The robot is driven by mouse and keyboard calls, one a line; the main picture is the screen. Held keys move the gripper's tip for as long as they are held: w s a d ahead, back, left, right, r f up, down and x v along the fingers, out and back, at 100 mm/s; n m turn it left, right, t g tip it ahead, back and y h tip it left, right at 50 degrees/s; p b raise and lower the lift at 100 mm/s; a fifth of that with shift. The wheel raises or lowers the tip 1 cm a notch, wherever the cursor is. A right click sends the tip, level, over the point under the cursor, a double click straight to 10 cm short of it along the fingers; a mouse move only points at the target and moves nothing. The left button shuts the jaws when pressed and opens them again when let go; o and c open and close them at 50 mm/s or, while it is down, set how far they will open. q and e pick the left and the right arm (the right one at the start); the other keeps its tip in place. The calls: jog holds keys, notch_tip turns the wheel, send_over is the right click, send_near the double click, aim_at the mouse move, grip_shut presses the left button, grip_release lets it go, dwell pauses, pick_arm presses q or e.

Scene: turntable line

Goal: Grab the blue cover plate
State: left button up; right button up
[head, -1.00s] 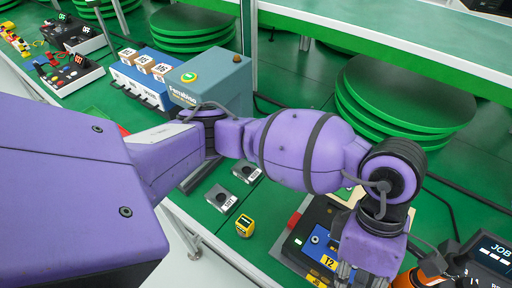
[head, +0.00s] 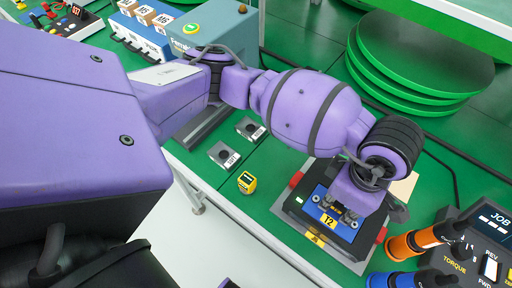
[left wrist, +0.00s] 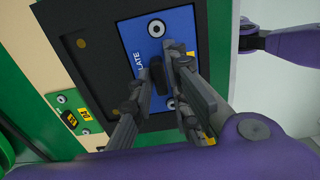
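The blue cover plate (head: 316,208) lies in the black fixture (head: 297,213) on the green table, in the lower right of the head view. It carries a yellow T2 label. In the left wrist view the blue plate (left wrist: 152,32) shows a round fastener near its top and a black handle (left wrist: 157,80) in its middle. My left gripper (head: 340,211) is right over the plate. In the left wrist view its open fingers (left wrist: 155,98) stand on either side of the handle. I cannot tell whether they touch it. My right gripper is not seen.
A yellow device (head: 247,182) and two grey blocks (head: 224,155) stand left of the fixture. An orange-handled tool (head: 412,243), a blue-handled tool (head: 392,281) and a torque panel (head: 488,250) stand close on the right. Green discs (head: 420,65) are stacked behind.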

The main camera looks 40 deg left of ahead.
pick_arm(q)
jog(key=shift+c, duration=0.2)
grip_shut()
jog(key=shift+r, duration=0.1)
